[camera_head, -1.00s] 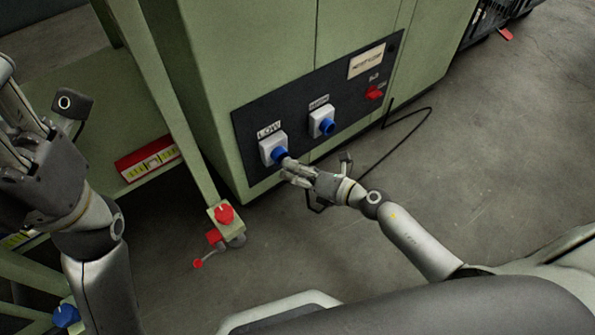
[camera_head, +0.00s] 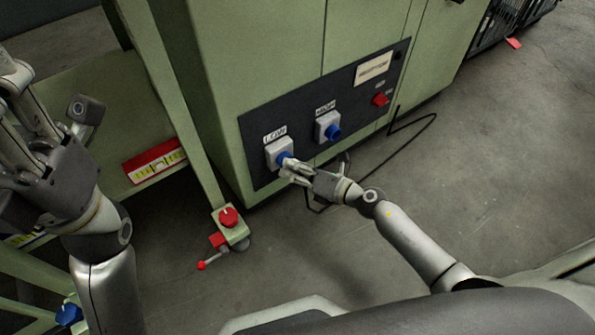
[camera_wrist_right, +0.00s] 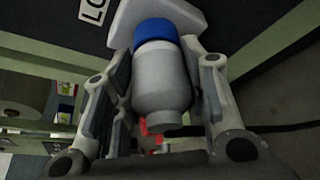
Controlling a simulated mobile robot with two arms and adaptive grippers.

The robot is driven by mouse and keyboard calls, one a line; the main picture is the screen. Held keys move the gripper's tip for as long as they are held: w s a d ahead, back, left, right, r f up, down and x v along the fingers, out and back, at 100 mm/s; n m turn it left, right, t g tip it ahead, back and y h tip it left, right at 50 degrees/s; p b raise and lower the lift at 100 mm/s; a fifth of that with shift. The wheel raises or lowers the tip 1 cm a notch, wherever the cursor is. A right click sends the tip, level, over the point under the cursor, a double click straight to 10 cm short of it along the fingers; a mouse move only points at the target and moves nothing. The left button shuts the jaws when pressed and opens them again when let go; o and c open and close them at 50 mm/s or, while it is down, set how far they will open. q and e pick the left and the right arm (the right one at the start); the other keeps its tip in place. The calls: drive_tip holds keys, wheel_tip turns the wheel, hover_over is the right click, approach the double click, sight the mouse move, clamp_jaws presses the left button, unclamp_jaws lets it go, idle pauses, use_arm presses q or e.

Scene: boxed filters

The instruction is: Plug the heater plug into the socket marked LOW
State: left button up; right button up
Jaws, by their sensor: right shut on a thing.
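The LOW socket (camera_head: 279,151) is a white box with a blue front on the dark panel of the green machine. The heater plug (camera_wrist_right: 160,85) is a grey cylinder in the right wrist view, lined up against the blue ring (camera_wrist_right: 155,33) of the socket. My right gripper (camera_head: 291,171) is shut on the plug, fingers on either side of it, right at the LOW socket. How deep the plug sits inside is hidden. My left gripper (camera_head: 28,130) is at the left edge, away from the panel; its fingertips are not clear.
The HIGH socket (camera_head: 328,127) is to the right of LOW, and a red switch (camera_head: 380,99) is farther right. A black cable (camera_head: 400,139) lies on the floor below. A green frame with a red knob (camera_head: 229,217) stands left of the panel.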

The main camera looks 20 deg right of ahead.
drive_tip(key=shift+w+a, duration=0.1)
drive_tip(key=shift+w, duration=0.1)
drive_tip(key=o, duration=1.1)
drive_tip(key=shift+o, duration=0.2)
drive_tip(key=shift+s+d+r, duration=0.1)
drive_tip(key=shift+s+d, duration=0.25)
drive_tip(key=shift+s, duration=0.05)
drive_tip(key=v, duration=1)
drive_tip(key=shift+s+d+r, duration=0.15)
drive_tip(key=shift+s+d, duration=0.1)
drive_tip(key=shift+s, duration=0.05)
